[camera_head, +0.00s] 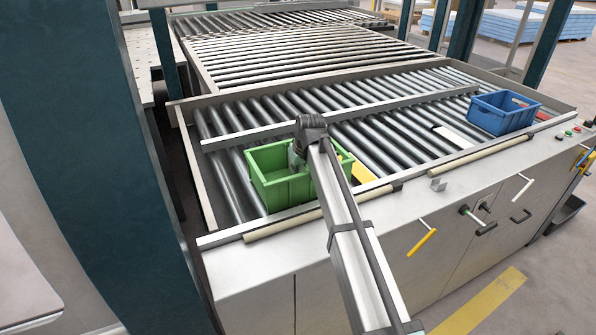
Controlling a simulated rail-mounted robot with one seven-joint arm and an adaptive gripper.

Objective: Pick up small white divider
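A small white flat piece (453,137), which looks like the divider, lies on the rollers to the left of the blue crate (505,113). My gripper (297,160) is at the green crate (282,190), pointing down over or into it and well to the left of the white piece. The wrist and arm hide most of the gripper, so I cannot see whether its fingers are open or shut or hold anything. The arm also covers part of the green crate.
A yellow piece (362,172) lies on the rollers right of the green crate. A metal rail (350,112) crosses the roller bed. Pale bars (480,154) run along the front edge. The rollers between the yellow piece and white piece look clear.

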